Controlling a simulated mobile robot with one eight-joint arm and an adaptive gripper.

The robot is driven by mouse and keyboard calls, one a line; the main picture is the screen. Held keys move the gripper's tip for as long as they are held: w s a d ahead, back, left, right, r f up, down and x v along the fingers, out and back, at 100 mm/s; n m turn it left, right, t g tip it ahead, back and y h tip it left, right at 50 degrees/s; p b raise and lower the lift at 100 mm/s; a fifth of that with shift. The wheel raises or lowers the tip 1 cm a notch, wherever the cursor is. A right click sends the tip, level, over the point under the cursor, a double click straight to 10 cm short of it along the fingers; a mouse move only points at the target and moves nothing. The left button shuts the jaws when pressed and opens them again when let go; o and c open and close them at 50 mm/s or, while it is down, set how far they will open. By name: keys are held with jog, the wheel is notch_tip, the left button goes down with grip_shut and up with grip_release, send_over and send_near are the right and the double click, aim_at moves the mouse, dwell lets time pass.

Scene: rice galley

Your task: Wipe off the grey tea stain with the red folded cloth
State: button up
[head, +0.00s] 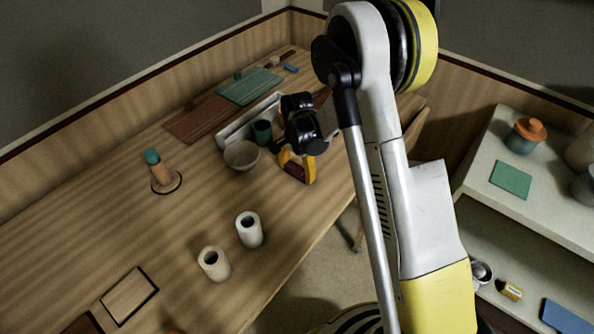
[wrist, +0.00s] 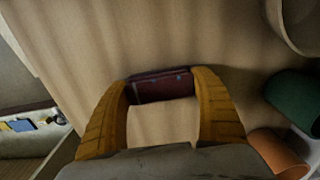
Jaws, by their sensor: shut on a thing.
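The red folded cloth (wrist: 163,86) is dark red and lies between the two yellow fingertips of my gripper (wrist: 165,84) in the wrist view. My gripper is shut on it. In the head view my gripper (head: 297,168) is low over the wooden table, near its front edge and right of the bowl. I cannot tell whether the cloth touches the table. I cannot make out the grey tea stain in either view; the arm and gripper hide part of the tabletop.
A bowl (head: 241,155) stands just left of my gripper, with a green cup (head: 262,131) behind it. An orange cup (wrist: 278,153) is close on the right in the wrist view. Two pale cylinders (head: 249,229) stand nearer on the table (head: 110,235). A shelf (head: 545,205) is at right.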

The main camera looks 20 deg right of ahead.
aim_at(312, 184)
jog(key=shift+s+d, duration=0.1)
jog(key=shift+s+d+r, duration=0.1)
jog(key=shift+s+d, duration=0.7)
jog(key=shift+s, duration=0.3)
jog(key=shift+s, duration=0.1)
jog(key=shift+s+d+b, duration=0.55)
jog(key=shift+s+d, duration=0.3)
jog(key=shift+s, duration=0.25)
jog(key=shift+w+a, duration=0.9)
jog(key=shift+w, duration=0.3)
